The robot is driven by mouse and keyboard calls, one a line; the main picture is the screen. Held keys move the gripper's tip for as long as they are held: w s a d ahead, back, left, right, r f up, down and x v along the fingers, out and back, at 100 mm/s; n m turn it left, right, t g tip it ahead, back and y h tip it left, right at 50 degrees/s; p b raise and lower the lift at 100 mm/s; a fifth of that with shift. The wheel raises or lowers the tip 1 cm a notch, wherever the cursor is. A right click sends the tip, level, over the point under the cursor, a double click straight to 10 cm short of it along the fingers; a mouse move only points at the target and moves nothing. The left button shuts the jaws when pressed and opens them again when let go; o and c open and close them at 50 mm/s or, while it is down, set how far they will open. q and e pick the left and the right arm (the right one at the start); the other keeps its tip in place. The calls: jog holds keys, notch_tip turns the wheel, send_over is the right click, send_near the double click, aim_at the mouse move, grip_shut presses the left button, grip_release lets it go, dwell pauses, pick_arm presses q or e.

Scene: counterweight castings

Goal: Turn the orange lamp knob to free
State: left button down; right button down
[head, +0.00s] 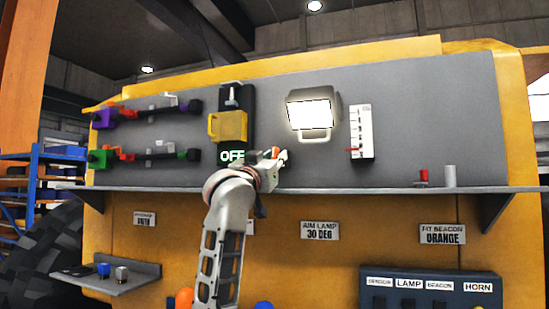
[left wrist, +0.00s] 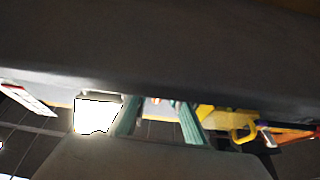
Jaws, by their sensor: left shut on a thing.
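The orange lamp knob (head: 275,152) shows only as a small orange patch at the tip of my left gripper (head: 282,157), below and left of the lit work lamp (head: 311,110) on the grey panel. My left gripper is shut on it, and its fingers hide most of it. In the left wrist view the two teal fingers (left wrist: 160,117) reach toward the panel, with small orange bits just visible between their ends. The lit lamp also shows there (left wrist: 96,116). The knob's pointer and any free mark cannot be made out. My right gripper is not in view.
A white scale strip (head: 361,132) is to the right. A shelf ledge (head: 400,190) runs below the panel, with a red part (head: 422,178) and a grey cylinder (head: 450,176).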

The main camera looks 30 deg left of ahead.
pick_arm(q)
jog(key=shift+w+f, duration=0.15)
jog(key=shift+f, duration=0.05)
jog(key=c, duration=2.1)
grip_release()
jog(key=shift+c, duration=0.2)
jog(key=shift+r, duration=0.1)
jog(key=v, duration=1.2)
